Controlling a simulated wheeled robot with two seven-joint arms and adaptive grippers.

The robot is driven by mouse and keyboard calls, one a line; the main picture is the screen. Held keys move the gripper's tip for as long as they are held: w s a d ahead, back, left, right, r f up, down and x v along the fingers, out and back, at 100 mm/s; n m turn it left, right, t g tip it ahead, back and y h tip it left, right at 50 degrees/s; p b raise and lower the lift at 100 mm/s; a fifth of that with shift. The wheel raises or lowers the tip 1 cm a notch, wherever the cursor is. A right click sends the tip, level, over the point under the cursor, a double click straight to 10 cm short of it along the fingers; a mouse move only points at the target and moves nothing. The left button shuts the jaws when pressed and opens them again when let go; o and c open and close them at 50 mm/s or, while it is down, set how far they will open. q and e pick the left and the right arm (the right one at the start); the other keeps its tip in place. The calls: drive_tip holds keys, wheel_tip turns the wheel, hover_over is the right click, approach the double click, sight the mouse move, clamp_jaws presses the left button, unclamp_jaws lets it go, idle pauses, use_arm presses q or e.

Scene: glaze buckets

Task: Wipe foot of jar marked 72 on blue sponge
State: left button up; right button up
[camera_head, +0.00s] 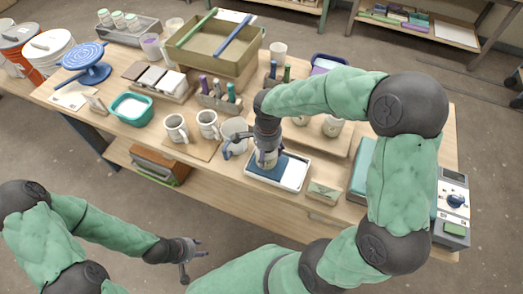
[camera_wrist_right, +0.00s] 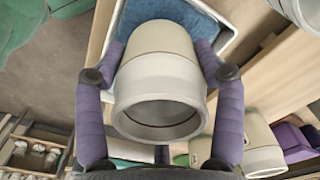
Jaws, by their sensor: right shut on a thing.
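A pale grey-and-cream jar (camera_wrist_right: 158,75) is held between the purple fingers of my right gripper (camera_wrist_right: 152,62), its open mouth facing the wrist camera. The blue sponge (camera_wrist_right: 190,14) also shows behind the jar in the right wrist view. It lies in a white tray (camera_head: 294,175). No number is readable on the jar. My left gripper (camera_head: 194,264) is open and empty, in front of the table.
White mugs (camera_head: 176,128) stand on a board left of the sponge tray. More jars (camera_head: 333,126) stand on a wooden board behind it. A small box (camera_head: 324,192) and a scale-like device (camera_head: 454,200) are to the right. A teal basin (camera_head: 132,108) is at left.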

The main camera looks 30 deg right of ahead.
drive_tip(key=shift+s+d, duration=1.35)
drive_tip(key=shift+s, duration=0.3)
drive_tip(key=shift+w+a+r, duration=0.1)
drive_tip(key=shift+w+a, duration=1.05)
drive_tip(key=shift+w, duration=0.25)
drive_tip(key=shift+w+a+r, duration=0.1)
drive_tip(key=shift+w+a, duration=1)
drive_tip(key=shift+w, duration=0.25)
drive_tip(key=shift+r+p, duration=2.3)
drive_tip(key=shift+r, duration=1.25)
drive_tip(key=shift+f, duration=0.1)
